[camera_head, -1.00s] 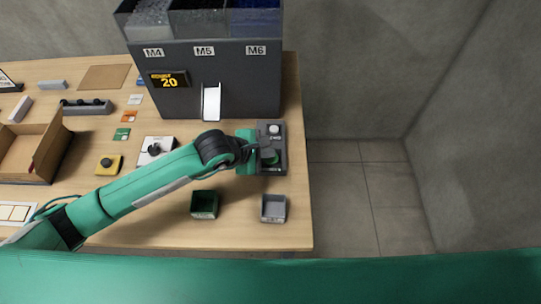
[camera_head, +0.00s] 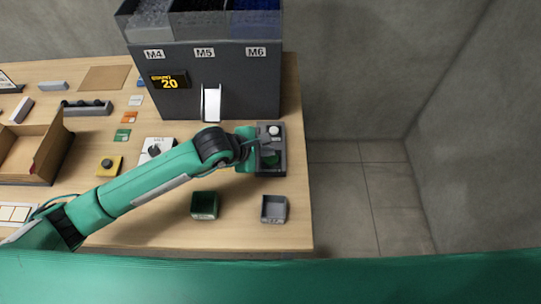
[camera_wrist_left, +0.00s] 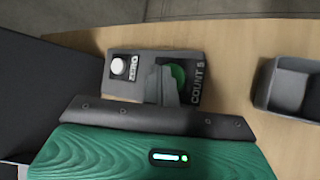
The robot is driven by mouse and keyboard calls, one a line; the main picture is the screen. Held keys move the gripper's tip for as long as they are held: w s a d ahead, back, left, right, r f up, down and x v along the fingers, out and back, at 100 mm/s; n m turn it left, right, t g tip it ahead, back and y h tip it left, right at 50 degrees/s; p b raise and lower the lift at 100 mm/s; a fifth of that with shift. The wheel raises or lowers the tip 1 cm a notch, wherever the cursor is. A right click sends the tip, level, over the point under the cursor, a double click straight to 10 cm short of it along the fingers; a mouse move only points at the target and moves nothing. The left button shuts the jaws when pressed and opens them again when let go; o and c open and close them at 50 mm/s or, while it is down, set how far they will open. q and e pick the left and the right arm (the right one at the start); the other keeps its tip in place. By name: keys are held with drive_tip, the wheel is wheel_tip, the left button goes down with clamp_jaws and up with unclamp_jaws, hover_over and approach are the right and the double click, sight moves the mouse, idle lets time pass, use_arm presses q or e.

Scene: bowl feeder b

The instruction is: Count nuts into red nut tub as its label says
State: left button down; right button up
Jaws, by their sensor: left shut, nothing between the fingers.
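My left gripper (camera_head: 262,144) is shut and empty over the grey button box (camera_head: 278,168). In the left wrist view its closed fingers (camera_wrist_left: 161,84) partly cover the green button (camera_wrist_left: 178,74), labelled COUNT 5. I cannot tell whether they touch it. The white ZERO button (camera_wrist_left: 118,67) is beside it. The dark feeder (camera_head: 226,78), marked M4, M5 and M6, has a display (camera_head: 169,80) reading 20 and a white chute (camera_head: 211,102). I make out no red tub. My right gripper is not in view.
A dark green tub (camera_head: 204,205) and a grey tub (camera_head: 274,208) stand near the table's front edge. An open cardboard box (camera_head: 28,153) is at the left, with a yellow-based button (camera_head: 108,166) nearby. The table ends just right of the button box.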

sight(267, 159)
use_arm(q)
drive_tip(key=shift+r+p, duration=1.1)
drive_tip(key=shift+r, duration=1.45)
